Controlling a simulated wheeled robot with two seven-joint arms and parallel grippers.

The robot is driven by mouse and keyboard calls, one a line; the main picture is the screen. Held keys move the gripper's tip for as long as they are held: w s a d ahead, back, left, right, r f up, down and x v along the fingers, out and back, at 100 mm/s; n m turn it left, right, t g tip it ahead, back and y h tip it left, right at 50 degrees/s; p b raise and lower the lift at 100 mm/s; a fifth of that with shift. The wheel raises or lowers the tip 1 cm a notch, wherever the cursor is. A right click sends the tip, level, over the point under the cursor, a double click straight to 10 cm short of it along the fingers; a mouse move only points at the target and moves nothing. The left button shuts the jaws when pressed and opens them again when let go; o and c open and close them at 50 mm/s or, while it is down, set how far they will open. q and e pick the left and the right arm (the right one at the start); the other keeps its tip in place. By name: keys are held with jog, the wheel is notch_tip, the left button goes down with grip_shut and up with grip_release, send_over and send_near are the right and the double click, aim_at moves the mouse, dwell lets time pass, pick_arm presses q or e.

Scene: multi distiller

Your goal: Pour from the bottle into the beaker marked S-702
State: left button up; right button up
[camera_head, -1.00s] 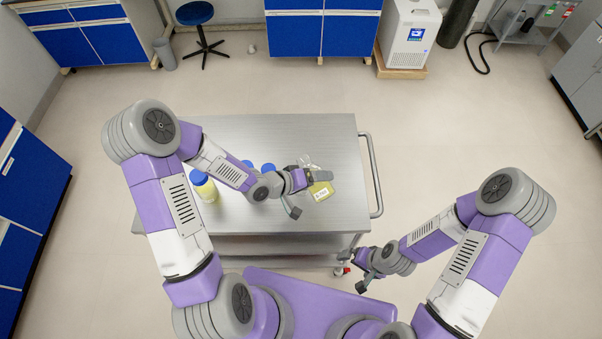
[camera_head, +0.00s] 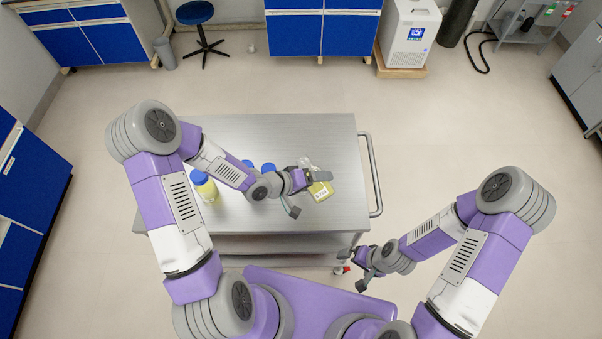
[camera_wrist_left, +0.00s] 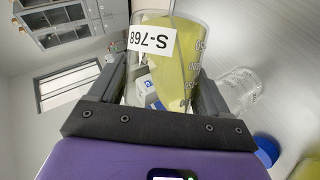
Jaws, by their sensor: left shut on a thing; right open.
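My left gripper (camera_head: 312,177) is shut on a clear graduated vessel (camera_head: 321,191) with yellow liquid, above the right part of the steel cart. In the left wrist view this vessel (camera_wrist_left: 150,65) has a label reading S-768, upside down, and its liquid lies slanted toward one side. A clear empty-looking beaker (camera_wrist_left: 241,88) stands beside it; its marking is not readable. A bottle with yellow contents and a blue cap (camera_head: 205,188) stands on the cart's left part. No S-702 marking is legible. My right gripper (camera_head: 355,268) is open and empty, off the cart's front right corner.
Other blue caps (camera_head: 268,168) show behind my left forearm, their bodies mostly hidden. The steel cart (camera_head: 300,130) has clear room at the back and a push handle (camera_head: 375,175) on the right. Open floor surrounds it.

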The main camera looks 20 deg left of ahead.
pick_arm(q)
jog(key=shift+d, duration=0.2)
jog(key=shift+a+f, duration=0.15)
jog(key=shift+a, duration=0.05)
jog(key=shift+d+f, duration=0.1)
jog(key=shift+d, duration=0.1)
jog(key=shift+a, duration=0.2)
jog(key=shift+d+f, duration=0.15)
jog(key=shift+d, duration=0.05)
jog(key=shift+h, duration=0.3)
